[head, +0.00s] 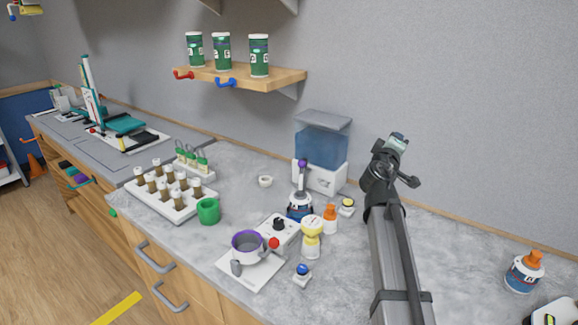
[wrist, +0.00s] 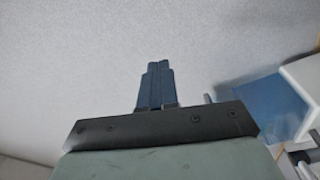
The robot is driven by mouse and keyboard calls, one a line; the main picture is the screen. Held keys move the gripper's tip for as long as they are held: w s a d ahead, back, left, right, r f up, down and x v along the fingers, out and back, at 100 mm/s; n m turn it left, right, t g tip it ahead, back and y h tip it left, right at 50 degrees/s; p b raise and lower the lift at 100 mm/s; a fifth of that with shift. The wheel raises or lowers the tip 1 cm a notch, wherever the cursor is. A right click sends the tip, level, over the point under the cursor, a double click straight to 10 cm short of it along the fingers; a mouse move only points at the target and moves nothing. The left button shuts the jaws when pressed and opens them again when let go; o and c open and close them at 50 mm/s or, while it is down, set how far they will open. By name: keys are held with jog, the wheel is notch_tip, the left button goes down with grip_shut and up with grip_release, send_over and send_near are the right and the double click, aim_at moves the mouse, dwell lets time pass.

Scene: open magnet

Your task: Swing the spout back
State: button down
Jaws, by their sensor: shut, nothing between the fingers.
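A dispenser with a clear blue tank (head: 320,148), a grey lid and a white base (head: 320,177) stands against the wall. In front of it stands a dark-labelled bottle (head: 300,208) with a grey upright neck and a purple tip (head: 302,163). I cannot tell which of these carries the spout; no spout shows clearly. My gripper (head: 397,140) is raised to the right of the dispenser, apart from it, facing the wall. In the wrist view its blue fingers (wrist: 156,65) are shut and empty, and the tank (wrist: 262,108) shows at the right edge.
A wall shelf (head: 285,83) holds green cups.

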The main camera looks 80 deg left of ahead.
jog(key=h, duration=0.2)
send_over(302, 168)
jog(key=w+d, duration=0.4)
notch_tip(302, 168, down, 4)
jog(key=s+d+f+h, duration=0.1)
jog(key=s, duration=0.9)
jog(key=s+d+f+h, duration=0.1)
jog(key=s+f, duration=0.1)
jog(key=s, duration=0.7)
jog(key=shift+s+d+f+t, duration=0.25)
jog(key=shift+s+d+t, duration=0.05)
jog(key=shift+s+d, duration=0.05)
jog(key=w+d+x, duration=0.1)
jog(key=d+x, duration=0.1)
jog(key=x, duration=1.1)
jog(key=shift+w+f, duration=0.25)
jog(key=shift+w, duration=0.1)
jog(key=shift+d, duration=0.2)
